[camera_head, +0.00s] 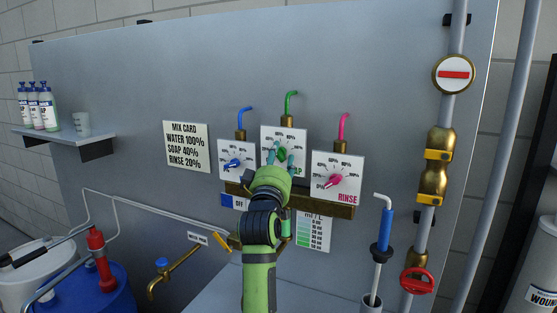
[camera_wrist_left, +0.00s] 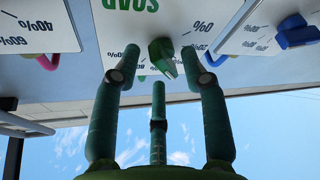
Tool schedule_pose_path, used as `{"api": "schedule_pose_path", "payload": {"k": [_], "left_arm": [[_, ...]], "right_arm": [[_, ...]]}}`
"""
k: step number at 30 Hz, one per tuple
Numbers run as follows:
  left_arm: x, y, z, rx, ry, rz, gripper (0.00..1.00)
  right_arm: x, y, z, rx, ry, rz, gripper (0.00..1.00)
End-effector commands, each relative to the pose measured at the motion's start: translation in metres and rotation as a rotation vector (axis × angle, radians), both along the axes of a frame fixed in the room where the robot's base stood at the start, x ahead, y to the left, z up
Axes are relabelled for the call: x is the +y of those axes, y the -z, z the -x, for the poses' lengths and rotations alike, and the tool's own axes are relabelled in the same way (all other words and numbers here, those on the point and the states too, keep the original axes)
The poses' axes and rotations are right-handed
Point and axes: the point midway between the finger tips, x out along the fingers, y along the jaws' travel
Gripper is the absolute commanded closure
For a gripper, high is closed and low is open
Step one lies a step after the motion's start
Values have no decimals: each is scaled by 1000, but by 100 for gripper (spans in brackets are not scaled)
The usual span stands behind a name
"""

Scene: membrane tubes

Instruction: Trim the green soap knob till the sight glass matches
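The green soap knob (camera_head: 282,155) is on the middle white dial plate. In the left wrist view the knob (camera_wrist_left: 163,56) lies between the fingertips of my left gripper (camera_wrist_left: 160,60), with the SOAP label above it. My left gripper (camera_head: 279,158) is open around the knob, and gaps show beside the fingers. My arm hides much of the soap dial. A round brass-rimmed glass (camera_head: 453,74) with a red bar is at the upper right. A green-banded ml/L card (camera_head: 313,233) hangs below the dials, partly hidden. My right gripper is out of view.
A blue knob (camera_head: 232,163) and a pink RINSE knob (camera_head: 333,182) flank the soap dial closely. The mix card (camera_head: 187,147) reads water 100%, soap 40%, rinse 20%. A red valve wheel (camera_head: 417,281) and blue-handled wand (camera_head: 386,230) stand to the right.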

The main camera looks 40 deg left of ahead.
Motion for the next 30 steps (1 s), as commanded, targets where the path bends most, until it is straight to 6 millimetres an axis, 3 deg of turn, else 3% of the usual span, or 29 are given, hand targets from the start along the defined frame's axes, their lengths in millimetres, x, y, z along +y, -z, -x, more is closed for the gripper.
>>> {"api": "schedule_pose_path", "payload": {"k": [8, 21, 30], "left_arm": [[-5, 4, 7, 1, 0, -1, 56], [-49, 29, 77, 1, 1, 2, 56], [-62, 36, 97, 2, 0, 0, 56]], "right_arm": [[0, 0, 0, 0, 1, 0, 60], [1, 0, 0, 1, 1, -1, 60], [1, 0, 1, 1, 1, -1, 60]]}}
